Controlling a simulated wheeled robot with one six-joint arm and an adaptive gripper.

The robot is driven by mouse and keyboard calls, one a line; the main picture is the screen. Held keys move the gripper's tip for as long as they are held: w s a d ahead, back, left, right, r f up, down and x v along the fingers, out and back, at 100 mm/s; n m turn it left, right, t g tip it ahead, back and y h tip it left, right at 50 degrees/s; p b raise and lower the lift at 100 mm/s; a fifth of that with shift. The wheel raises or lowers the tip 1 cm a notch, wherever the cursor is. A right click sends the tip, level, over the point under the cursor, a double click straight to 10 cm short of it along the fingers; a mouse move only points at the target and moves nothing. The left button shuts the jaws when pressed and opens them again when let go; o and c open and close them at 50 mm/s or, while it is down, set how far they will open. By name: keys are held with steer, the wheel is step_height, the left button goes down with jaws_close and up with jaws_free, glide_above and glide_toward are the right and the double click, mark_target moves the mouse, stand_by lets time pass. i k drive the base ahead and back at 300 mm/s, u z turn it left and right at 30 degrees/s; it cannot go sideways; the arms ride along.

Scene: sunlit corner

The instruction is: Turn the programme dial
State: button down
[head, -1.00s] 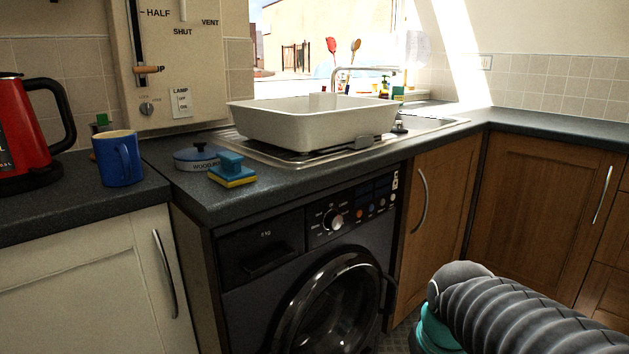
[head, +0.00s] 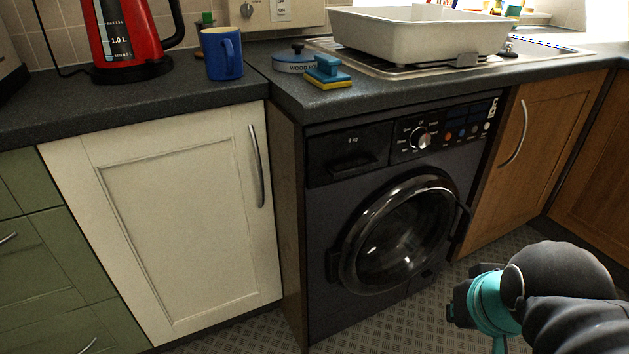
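The programme dial (head: 420,138) is a round silver-faced knob with markings around it. It sits on the dark control panel of a black washing machine (head: 330,222), under the worktop. The dial is in plain view with nothing touching it. My arm reaches in from the lower right, dark with a teal band. Its end is low in front of the machine's right side, below the dial and apart from it. The gripper fingers do not show clearly.
The round door (head: 400,236) of the machine is shut. A detergent drawer (head: 349,155) is left of the dial. A white cupboard (head: 180,215) stands left and a wooden one (head: 510,160) right. A large white basin (head: 420,32) rests above. The floor in front is free.

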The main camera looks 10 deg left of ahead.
mark_target(422, 138)
steer(key=u, duration=3.3)
steer(key=k, duration=2.6)
steer(key=z, duration=1.65)
